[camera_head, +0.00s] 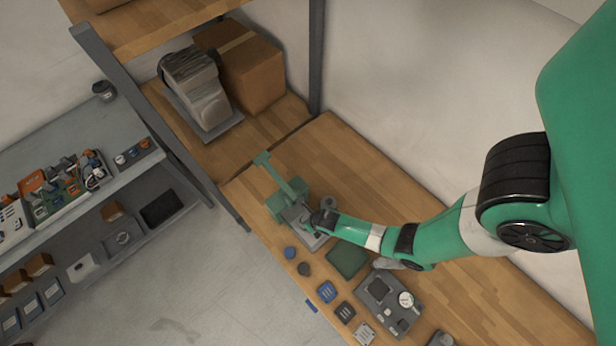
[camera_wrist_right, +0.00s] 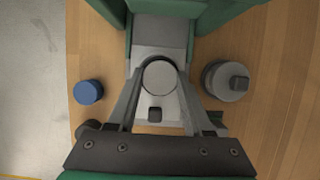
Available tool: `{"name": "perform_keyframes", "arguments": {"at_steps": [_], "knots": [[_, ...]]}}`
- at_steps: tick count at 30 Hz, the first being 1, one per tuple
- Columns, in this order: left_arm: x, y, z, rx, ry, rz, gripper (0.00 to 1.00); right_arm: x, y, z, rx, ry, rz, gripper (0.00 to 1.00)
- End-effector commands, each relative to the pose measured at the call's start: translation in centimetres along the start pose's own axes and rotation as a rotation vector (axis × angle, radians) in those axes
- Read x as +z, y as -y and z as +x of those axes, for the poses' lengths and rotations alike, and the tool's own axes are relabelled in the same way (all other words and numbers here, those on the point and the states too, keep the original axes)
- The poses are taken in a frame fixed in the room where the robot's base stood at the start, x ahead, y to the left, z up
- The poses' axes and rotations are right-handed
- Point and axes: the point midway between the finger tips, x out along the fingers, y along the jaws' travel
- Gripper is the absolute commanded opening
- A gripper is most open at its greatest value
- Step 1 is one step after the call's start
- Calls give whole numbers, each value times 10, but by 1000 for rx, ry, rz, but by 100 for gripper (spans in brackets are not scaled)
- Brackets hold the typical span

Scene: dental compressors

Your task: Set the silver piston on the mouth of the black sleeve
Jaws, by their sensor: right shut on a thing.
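In the right wrist view my right gripper (camera_wrist_right: 159,76) is shut on a round silver piece, which looks like the silver piston (camera_wrist_right: 158,80), with a finger on each side. It is over the pale metal base of a green press-like stand (camera_wrist_right: 117,12). I cannot make out the black sleeve; it may be hidden under the piston. In the head view my right gripper (camera_head: 312,222) is over the same green stand (camera_head: 283,190), too small to show what it holds. My left gripper is not in view.
A blue cap (camera_wrist_right: 88,92) is left of the stand and a grey cylinder (camera_wrist_right: 222,82) right of it. A green mat (camera_head: 347,259) and a gauge panel (camera_head: 388,301) lie nearer on the bench. A cardboard box (camera_head: 250,75) and a metallic unit (camera_head: 197,88) stand behind.

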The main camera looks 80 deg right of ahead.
Motion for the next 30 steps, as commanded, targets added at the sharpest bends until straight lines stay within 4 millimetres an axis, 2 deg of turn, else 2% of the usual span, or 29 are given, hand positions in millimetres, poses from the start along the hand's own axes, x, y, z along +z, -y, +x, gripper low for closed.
{"name": "perform_keyframes", "arguments": {"at_steps": [25, 26, 30], "knots": [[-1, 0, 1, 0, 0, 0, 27, -1, 0, 2, 0, 1, 0, 0], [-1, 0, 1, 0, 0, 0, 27, -1, 0, 2, 0, 0, 0, 54], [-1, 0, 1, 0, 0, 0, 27, -1, 0, 2, 0, 0, 0, 79]]}}
